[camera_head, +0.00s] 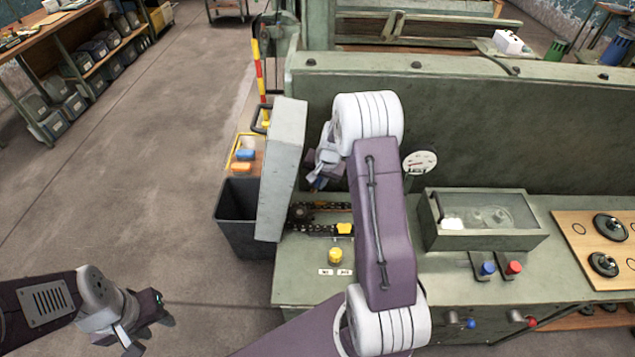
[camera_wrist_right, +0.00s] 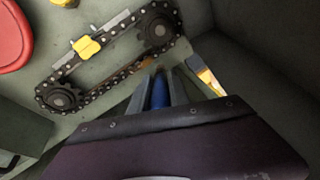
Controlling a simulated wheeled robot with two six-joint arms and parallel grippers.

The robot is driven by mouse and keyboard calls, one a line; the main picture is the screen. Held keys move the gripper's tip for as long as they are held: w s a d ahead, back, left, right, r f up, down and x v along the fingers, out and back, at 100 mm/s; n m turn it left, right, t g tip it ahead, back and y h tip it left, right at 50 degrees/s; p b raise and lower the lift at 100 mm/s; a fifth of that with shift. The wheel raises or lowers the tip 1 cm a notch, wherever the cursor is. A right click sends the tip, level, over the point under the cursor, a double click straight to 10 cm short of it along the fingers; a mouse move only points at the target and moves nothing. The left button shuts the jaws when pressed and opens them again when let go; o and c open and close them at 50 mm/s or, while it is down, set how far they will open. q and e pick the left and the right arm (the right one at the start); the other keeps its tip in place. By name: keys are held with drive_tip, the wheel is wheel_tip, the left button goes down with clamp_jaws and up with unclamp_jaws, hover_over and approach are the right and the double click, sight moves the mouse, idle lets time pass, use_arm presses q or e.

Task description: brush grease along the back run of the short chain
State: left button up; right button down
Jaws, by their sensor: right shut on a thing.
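The short chain (camera_wrist_right: 110,85) loops around two dark sprockets in the right wrist view. A yellow piece (camera_wrist_right: 86,47) sits on its front run. The chain also shows in the head view (camera_head: 318,206), partly hidden. My right gripper (camera_wrist_right: 160,80) is shut on a blue-handled brush (camera_wrist_right: 159,93) beside the back run (camera_wrist_right: 125,76). A brownish patch, bristles or grease, shows at the brush's end; I cannot tell whether it touches the chain. In the head view my right gripper (camera_head: 316,182) is partly hidden. My left gripper (camera_head: 150,331) is open and empty over the floor.
A pale upright panel (camera_head: 284,165) stands left of the chain. A yellow knob (camera_head: 335,256), a gauge (camera_head: 420,163) and a clear-lidded box (camera_head: 483,220) are on the bench. The floor at left is clear.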

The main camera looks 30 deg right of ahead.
drive_tip(key=shift+f, duration=0.1)
wheel_tip(320, 180, up, 3)
drive_tip(key=p, duration=0.2)
drive_tip(key=shift+r+p, duration=0.2)
drive_tip(key=shift+p, duration=0.1)
drive_tip(key=shift+f, duration=0.15)
idle(0.3)
drive_tip(key=s+d+r+b, duration=0.1)
drive_tip(key=d+r, duration=0.2)
wheel_tip(320, 180, down, 5)
drive_tip(key=b, duration=0.4)
drive_tip(key=shift+s+r+b, duration=0.1)
drive_tip(key=shift+s+b, duration=0.05)
drive_tip(key=shift+b, duration=0.2)
